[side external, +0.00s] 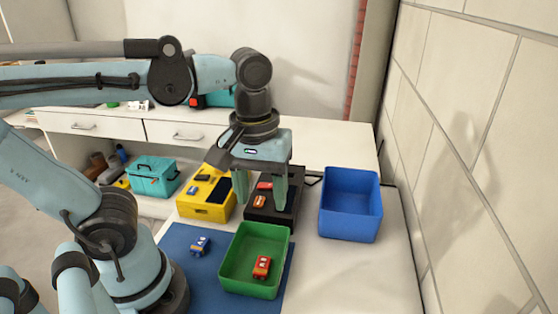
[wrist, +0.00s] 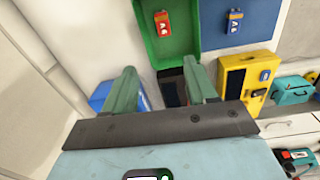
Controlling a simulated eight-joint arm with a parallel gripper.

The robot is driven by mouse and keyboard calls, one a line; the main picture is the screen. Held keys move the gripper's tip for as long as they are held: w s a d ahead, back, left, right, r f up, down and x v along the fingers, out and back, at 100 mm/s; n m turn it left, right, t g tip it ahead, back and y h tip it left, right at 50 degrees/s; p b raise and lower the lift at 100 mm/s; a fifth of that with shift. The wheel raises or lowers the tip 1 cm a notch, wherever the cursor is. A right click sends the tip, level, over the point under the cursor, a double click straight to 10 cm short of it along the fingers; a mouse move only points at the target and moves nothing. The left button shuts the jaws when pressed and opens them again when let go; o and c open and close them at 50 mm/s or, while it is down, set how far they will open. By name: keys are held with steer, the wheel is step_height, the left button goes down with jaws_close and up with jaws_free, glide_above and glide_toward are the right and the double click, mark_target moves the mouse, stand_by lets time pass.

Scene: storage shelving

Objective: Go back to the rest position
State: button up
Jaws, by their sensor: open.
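My gripper (side external: 261,197) is open and empty, fingers pointing down. In the side view it hangs in front of a black box (side external: 284,217) and above the back edge of a green bin (side external: 228,276). A red-orange block (side external: 261,267) lies in the green bin. In the wrist view my gripper (wrist: 160,75) shows its two green fingers apart with nothing between them. The green bin (wrist: 187,50) and the red block (wrist: 162,23) lie beyond the fingers. The fingers partly hide the black box (wrist: 174,95).
A blue mat (side external: 208,285) holds a small blue block (side external: 200,246). A yellow box (side external: 211,211) stands left of the black box, which carries small red and orange blocks. A blue bin (side external: 350,222) stands right, near the tiled wall. A teal toolbox (side external: 153,177) sits at the back left.

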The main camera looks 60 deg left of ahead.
steer(key=w+a+f+m+t, duration=0.3)
steer(key=w+m+t, duration=0.3)
steer(key=m, duration=0.2)
steer(key=shift+w+a+f+t, duration=0.15)
steer(key=shift+w+a+t, duration=0.2)
steer(key=shift+a, duration=0.4)
steer(key=o, duration=0.3)
steer(key=shift+s+a, duration=0.1)
steer(key=shift+a, duration=0.05)
steer(key=o, duration=0.5)
steer(key=a+r, duration=0.1)
steer(key=a+r+n+g, duration=0.1)
steer(key=shift+s+a+r+y, duration=0.15)
steer(key=shift+s+r+y, duration=0.15)
steer(key=shift+s+r, duration=0.1)
steer(key=s+a+r+n+g, duration=0.2)
steer(key=s+r+n+g, duration=0.15)
steer(key=s+r, duration=0.4)
steer(key=s+a+r+n+g, duration=0.3)
steer(key=s+r+n, duration=0.1)
steer(key=s+r, duration=0.35)
step_height(320, 180, down, 10)
steer(key=shift+r, duration=0.15)
